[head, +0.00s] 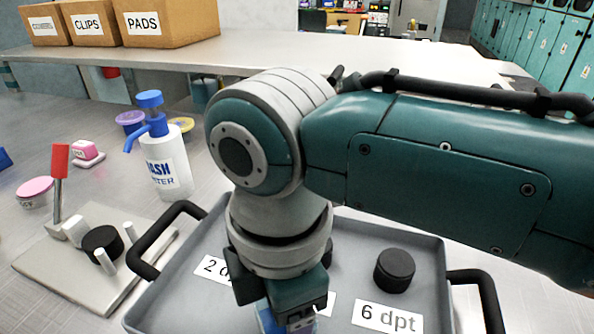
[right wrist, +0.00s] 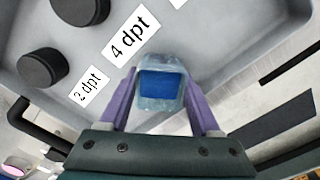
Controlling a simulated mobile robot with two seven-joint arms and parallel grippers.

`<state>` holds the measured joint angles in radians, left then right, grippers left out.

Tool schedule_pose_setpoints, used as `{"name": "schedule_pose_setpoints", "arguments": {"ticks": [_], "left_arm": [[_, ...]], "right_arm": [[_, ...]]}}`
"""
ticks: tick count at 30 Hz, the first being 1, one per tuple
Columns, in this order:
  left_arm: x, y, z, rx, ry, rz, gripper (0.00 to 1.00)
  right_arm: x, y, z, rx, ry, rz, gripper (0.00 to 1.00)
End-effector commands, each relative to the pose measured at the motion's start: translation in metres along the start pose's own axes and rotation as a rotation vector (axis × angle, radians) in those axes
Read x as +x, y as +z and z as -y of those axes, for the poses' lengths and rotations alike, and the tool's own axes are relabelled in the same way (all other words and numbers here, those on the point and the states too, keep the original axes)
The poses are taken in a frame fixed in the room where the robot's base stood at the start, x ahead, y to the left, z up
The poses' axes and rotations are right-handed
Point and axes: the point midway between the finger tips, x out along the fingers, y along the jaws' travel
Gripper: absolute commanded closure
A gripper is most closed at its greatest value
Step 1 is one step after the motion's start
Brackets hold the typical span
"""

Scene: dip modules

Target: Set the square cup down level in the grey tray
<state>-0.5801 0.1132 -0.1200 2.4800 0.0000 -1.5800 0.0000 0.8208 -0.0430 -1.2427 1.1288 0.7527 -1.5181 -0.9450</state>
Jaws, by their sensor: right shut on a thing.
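The square cup (right wrist: 161,86) is translucent with blue liquid inside. In the right wrist view my right gripper (right wrist: 162,100) is shut on it, one purple finger on each side. In the head view my right gripper (head: 290,318) points down over the grey tray (head: 178,292), and only a bluish bit of the cup (head: 267,317) shows at the bottom edge. The tray also shows in the right wrist view (right wrist: 235,45). I cannot tell whether the cup's base touches the tray floor. My left gripper is not in view.
The tray holds labels "2 dpt" (right wrist: 87,86), "4 dpt" (right wrist: 131,36) and "6 dpt" (head: 388,316), plus black cylinders (head: 394,270). Black handles (head: 165,240) rise at its sides. A lever fixture (head: 80,262) and a wash bottle (head: 166,170) stand left. Boxes (head: 160,24) sit behind.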

Motion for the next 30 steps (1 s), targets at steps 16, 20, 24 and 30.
{"name": "schedule_pose_setpoints", "arguments": {"ticks": [16,20,24,30], "left_arm": [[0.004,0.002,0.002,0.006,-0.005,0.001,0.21],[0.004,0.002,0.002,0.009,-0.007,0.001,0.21],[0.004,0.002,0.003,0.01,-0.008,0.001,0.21],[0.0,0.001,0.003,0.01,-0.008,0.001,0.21]], "right_arm": [[0.006,0.0,0.0,0.0,0.0,-0.001,0.09],[0.006,0.0,0.0,0.0,0.0,0.0,0.01],[0.006,0.0,0.0,0.0,0.0,0.0,0.01],[-0.01,0.0,-0.001,0.001,0.002,-0.001,0.01]]}}
